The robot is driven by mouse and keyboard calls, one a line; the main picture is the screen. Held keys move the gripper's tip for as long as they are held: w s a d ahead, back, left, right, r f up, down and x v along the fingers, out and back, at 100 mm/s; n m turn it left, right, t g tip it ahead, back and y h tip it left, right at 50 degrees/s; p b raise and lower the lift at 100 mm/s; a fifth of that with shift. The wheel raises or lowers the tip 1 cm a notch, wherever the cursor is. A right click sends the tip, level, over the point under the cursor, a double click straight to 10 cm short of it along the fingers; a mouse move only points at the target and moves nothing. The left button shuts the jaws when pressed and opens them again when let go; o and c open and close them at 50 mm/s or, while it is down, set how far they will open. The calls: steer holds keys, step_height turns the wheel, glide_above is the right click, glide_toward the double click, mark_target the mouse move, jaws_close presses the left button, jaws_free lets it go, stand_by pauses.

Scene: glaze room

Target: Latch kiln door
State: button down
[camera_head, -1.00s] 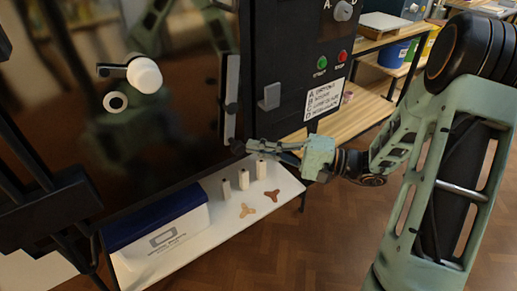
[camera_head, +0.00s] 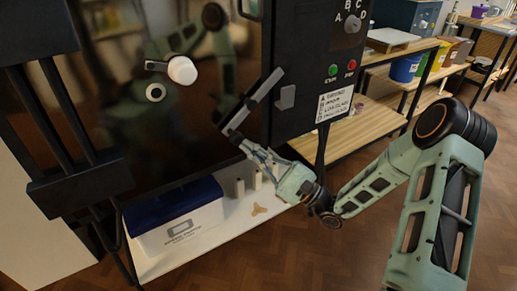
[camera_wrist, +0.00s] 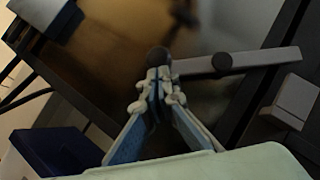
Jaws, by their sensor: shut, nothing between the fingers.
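The kiln door (camera_head: 120,130) is a dark, glossy panel, flush beside the black control column as far as I can tell. Its latch is a grey bar (camera_head: 262,91), tilted with its upper end to the right, near the grey catch bracket (camera_head: 286,97) on the column but apart from it. In the wrist view the bar (camera_wrist: 255,60) points toward the bracket (camera_wrist: 292,100), with a dark round knob on it. My gripper (camera_head: 236,137) is shut and empty at the bar's lower end. In the wrist view its fingertips (camera_wrist: 158,75) are at another dark knob (camera_wrist: 158,55); contact is unclear.
A white shelf (camera_head: 236,222) below the door holds a blue-lidded white box (camera_head: 180,225), pale posts and a tan three-armed piece (camera_head: 258,210). The column carries a dial (camera_head: 352,24) and green and red buttons. Wooden shelves (camera_head: 290,145) stand to the right; open floor lies in front.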

steer(key=shift+s+a+r+p, duration=0.25)
steer(key=shift+a+r+p, duration=0.15)
steer(key=shift+r+p, duration=0.1)
steer(key=shift+s+a+r+p, duration=0.25)
steer(key=shift+a+r+p, duration=0.15)
steer(key=shift+r+p, duration=0.1)
steer(key=shift+s+a+r+m+t+p, duration=0.2)
steer(key=shift+m+t+p, duration=0.2)
steer(key=shift+m, duration=0.2)
steer(key=shift+s+a+r+m+t+p, duration=0.15)
steer(key=shift+a+m+t+p, duration=0.1)
steer(key=shift+m+t, duration=0.3)
steer(key=shift+s+a+r+p, duration=0.15)
steer(key=shift+a+r+p, duration=0.1)
steer(key=shift+r+p, duration=0.3)
steer(key=shift+s+a+r+p, duration=0.1)
steer(key=shift+a+r+p, duration=0.15)
steer(key=shift+p, duration=0.35)
steer(key=shift+r, duration=0.1)
steer(key=b, duration=0.2)
glide_toward(235, 141)
step_height(235, 141, down, 4)
steer(key=s+a, duration=0.2)
steer(key=s, duration=0.1)
steer(key=shift+d, duration=0.25)
